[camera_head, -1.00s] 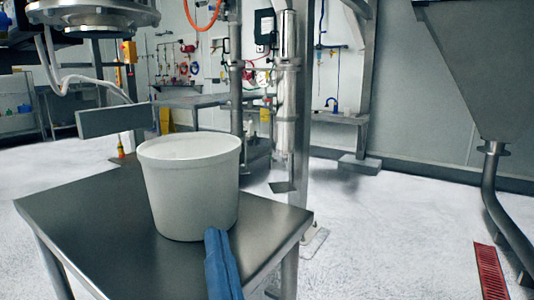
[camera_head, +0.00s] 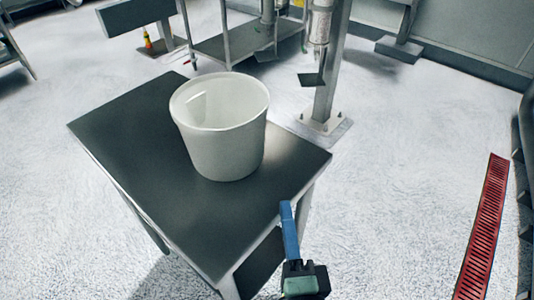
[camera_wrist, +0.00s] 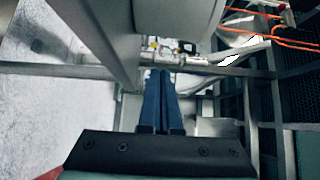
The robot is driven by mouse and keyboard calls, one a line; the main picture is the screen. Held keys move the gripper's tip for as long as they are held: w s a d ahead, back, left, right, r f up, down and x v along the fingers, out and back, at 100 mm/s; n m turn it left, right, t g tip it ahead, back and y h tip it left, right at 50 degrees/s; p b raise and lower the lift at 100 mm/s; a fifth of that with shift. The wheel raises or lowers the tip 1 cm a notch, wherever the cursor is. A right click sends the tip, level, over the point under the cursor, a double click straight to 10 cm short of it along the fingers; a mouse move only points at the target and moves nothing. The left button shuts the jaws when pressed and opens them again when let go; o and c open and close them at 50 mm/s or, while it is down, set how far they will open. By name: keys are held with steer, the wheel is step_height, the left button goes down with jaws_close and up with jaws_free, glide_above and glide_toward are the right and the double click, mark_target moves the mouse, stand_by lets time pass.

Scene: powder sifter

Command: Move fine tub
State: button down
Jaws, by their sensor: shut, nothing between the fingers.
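The fine tub is a white, round, open-topped tub (camera_head: 225,150) standing upright on a dark metal table (camera_head: 125,125) in the head view. Its visible inside looks empty. My gripper (camera_head: 287,207) has blue fingers and is at the table's front right edge, to the right of and nearer than the tub, apart from it. The fingers are closed together with nothing between them. In the wrist view the blue fingers (camera_wrist: 161,75) lie side by side, pointing away from the camera. I cannot make out the tub for certain there.
A metal post (camera_head: 330,70) with a floor plate stands behind the table to the right. A wheeled metal cart (camera_head: 225,48) is at the back. A red floor grate (camera_head: 485,230) lies at the right. Light speckled floor is open around the table.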

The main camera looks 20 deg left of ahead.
steer(key=p, duration=0.1)
glide_toward(260, 147)
steer(key=w+d, duration=0.2)
steer(key=w, duration=0.1)
steer(key=a, duration=0.1)
steer(key=w+a+p, duration=0.1)
steer(key=a, duration=0.1)
steer(key=shift+w, duration=0.3)
steer(key=shift+w+a+p, duration=0.15)
steer(key=shift+a+p, duration=0.2)
steer(key=shift+a, duration=0.2)
